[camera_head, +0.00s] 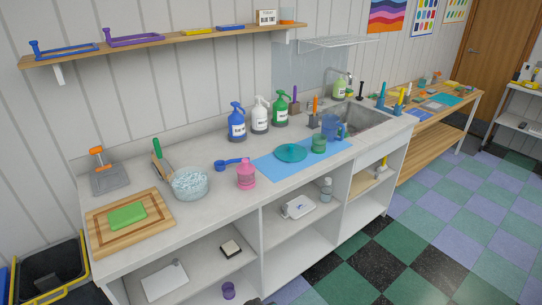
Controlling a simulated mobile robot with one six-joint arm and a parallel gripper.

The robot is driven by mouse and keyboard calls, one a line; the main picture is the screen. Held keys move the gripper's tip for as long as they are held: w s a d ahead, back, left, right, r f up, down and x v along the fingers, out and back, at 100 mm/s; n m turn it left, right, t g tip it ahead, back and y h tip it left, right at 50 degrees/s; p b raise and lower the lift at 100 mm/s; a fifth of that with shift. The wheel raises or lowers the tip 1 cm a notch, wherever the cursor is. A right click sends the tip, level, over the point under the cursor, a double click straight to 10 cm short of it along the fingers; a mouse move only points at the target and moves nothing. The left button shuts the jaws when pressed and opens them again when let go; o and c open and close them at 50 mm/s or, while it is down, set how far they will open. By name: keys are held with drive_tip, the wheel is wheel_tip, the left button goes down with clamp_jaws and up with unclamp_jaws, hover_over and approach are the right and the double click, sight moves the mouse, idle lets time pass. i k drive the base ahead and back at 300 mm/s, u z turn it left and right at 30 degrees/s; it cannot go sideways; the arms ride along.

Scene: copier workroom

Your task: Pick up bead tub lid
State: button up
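A round teal lid (291,152) with a small knob lies flat on a blue mat (262,165) on the counter; it looks like the bead tub lid, though I see no label on it. A small green tub (319,144) stands just right of it, and a blue pitcher (332,127) stands behind that tub. A clear bowl (190,185) with pale, bubbly-looking contents stands further left. My gripper is not visible in this view, so I cannot tell its state.
Pump bottles (259,115) line the back near the sink (355,120). A wooden board (130,222) with a green block is at the left. The checkered floor in front is clear.

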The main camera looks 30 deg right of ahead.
sight(291, 149)
drive_tip(key=z, duration=1)
drive_tip(key=k, duration=0.1)
drive_tip(key=u, duration=2.2)
drive_tip(key=k, duration=0.25)
drive_tip(key=u, duration=2.35)
drive_tip(key=k, duration=1.1)
drive_tip(key=z, duration=0.05)
